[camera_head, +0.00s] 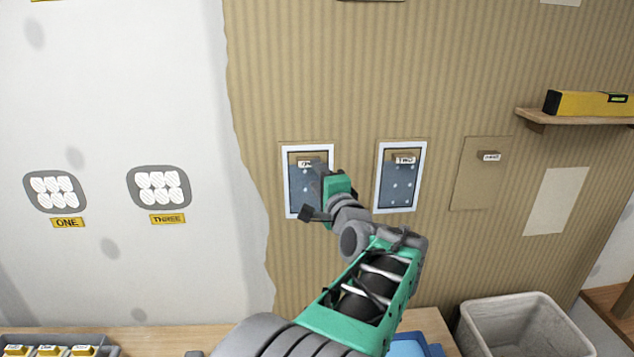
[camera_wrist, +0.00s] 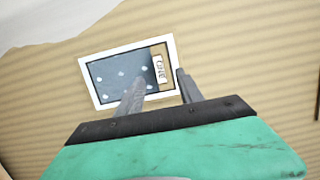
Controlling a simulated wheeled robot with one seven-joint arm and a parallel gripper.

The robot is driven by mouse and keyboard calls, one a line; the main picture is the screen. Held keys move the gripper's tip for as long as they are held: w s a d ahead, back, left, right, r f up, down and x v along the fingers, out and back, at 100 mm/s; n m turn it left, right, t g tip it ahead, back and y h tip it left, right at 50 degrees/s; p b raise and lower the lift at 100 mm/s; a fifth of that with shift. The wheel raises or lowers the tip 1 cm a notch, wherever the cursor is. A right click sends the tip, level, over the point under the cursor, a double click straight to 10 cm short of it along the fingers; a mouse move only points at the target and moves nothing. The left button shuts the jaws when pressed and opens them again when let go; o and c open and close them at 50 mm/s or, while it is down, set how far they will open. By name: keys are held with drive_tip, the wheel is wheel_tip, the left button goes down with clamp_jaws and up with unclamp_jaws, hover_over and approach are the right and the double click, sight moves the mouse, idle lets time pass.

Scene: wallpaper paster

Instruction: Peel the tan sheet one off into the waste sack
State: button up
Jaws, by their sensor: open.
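A white-framed blue-grey panel with pale dots (camera_head: 297,190) is on the striped wall. A tan strip with a white tag reading ONE lies across its top; the tag shows clearly in the wrist view (camera_wrist: 160,69). My gripper (camera_wrist: 160,77) is open and empty in front of this panel. In the wrist view its left finger overlaps the dotted panel and its right finger is just beyond the frame, with the tag between the tips. I cannot tell whether the fingers touch anything. A grey open container (camera_head: 481,331) stands at the lower right; no sack is clearly identifiable.
A similar framed panel tagged TWO (camera_head: 399,187) is to the right, then a tan square sheet (camera_head: 478,185) with an unreadable tag. A shelf (camera_head: 572,117) holds a yellow level (camera_head: 585,103). A blue object (camera_head: 408,345) lies near the container.

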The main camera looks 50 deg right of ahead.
sight(307, 164)
drive_tip(key=p+x, duration=0.1)
drive_tip(key=x, duration=0.6)
drive_tip(key=shift+w+d+f, duration=0.1)
drive_tip(key=shift+w, duration=0.15)
drive_tip(key=shift+c, duration=0.3)
clamp_jaws()
